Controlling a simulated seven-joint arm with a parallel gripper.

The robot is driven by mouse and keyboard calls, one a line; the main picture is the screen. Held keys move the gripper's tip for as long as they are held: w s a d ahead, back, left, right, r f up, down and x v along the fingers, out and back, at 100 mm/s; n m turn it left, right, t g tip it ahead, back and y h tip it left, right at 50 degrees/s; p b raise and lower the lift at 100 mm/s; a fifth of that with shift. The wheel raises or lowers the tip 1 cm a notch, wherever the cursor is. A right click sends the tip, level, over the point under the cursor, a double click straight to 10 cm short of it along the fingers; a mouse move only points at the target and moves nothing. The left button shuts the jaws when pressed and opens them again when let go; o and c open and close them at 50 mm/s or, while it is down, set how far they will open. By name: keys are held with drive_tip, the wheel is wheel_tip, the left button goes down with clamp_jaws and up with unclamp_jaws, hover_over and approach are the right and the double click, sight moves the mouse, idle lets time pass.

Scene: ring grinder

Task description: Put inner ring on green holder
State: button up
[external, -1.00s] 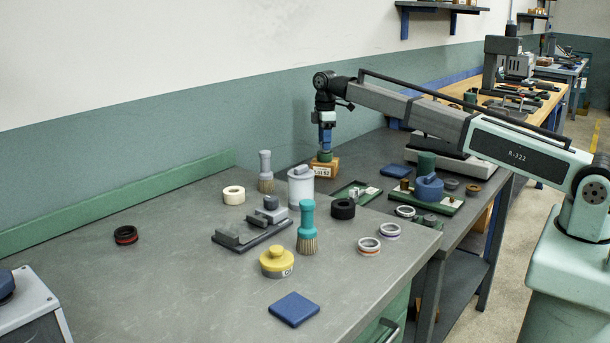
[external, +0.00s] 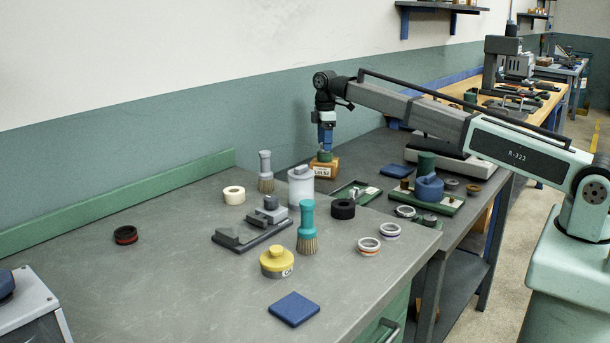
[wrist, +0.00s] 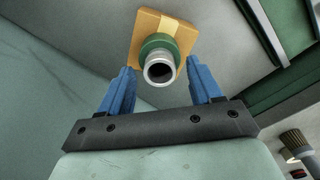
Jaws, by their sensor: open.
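The green holder (external: 326,156) stands on a wooden block (external: 323,170) with a label, near the wall. In the wrist view the holder (wrist: 154,41) shows as a green collar on the tan block (wrist: 146,22). A silver ring (wrist: 160,79) with a dark bore sits at the near end of the holder, in line with it; I take it as the inner ring. I cannot tell how deep it is seated. My gripper (external: 327,143) points down just above the holder. Its blue fingers (wrist: 159,80) are open, one on each side of the ring, with visible gaps.
A white canister (external: 301,187) and a grey-handled brush (external: 265,172) stand close to the block. A green tray (external: 357,191) and a holder board with a blue knob (external: 429,187) lie to the right. Two loose rings (external: 369,246) lie near the front.

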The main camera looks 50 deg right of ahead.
wheel_tip(320, 180, up, 12)
idle(0.5)
